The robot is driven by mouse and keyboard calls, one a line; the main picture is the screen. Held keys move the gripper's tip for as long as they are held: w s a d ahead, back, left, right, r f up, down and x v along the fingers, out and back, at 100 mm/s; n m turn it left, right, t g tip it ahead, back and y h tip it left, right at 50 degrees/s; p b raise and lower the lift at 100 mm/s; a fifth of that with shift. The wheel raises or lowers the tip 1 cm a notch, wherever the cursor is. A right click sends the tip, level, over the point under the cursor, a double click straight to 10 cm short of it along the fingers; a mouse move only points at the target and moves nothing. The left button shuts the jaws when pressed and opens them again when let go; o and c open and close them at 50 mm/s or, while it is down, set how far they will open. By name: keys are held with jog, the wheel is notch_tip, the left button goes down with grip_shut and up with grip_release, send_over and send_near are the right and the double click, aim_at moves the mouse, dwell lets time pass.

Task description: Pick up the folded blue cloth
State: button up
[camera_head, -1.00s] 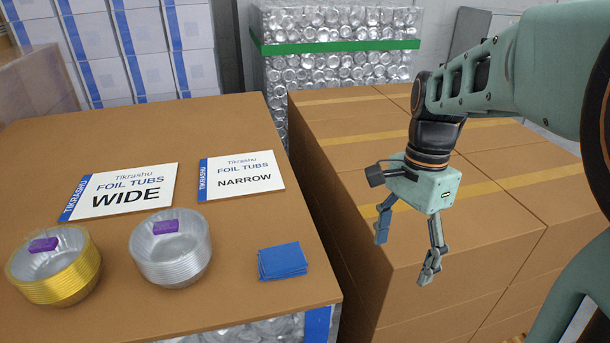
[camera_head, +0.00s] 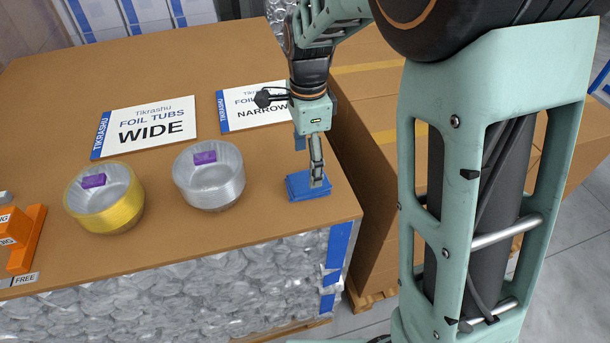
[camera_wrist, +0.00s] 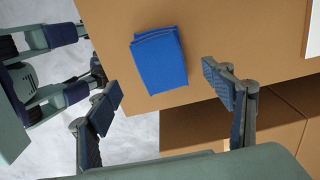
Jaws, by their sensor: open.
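The folded blue cloth (camera_head: 305,187) lies flat near the right front corner of the brown table top. My gripper (camera_head: 308,165) is above it in the head view, with one finger in front of part of the cloth. In the wrist view the cloth (camera_wrist: 158,60) shows whole, beyond the fingertips and between their lines. My gripper (camera_wrist: 162,88) is open there, its two dark blue finger pads wide apart with nothing between them. How far the fingertips are above the cloth is hard to tell.
Silver foil tubs (camera_head: 209,182) stand left of the cloth, and gold tubs (camera_head: 104,205) farther left, each with a purple piece inside. A WIDE sign (camera_head: 150,128) and a NARROW sign (camera_head: 240,104) lie behind. Cardboard boxes (camera_head: 375,200) stand beside the table's right edge.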

aim_at(307, 180)
notch_tip(307, 180, down, 7)
jog(key=shift+r+p, duration=0.15)
jog(key=shift+p, duration=0.2)
jog(key=c, duration=1.3)
jog(key=shift+o, duration=0.2)
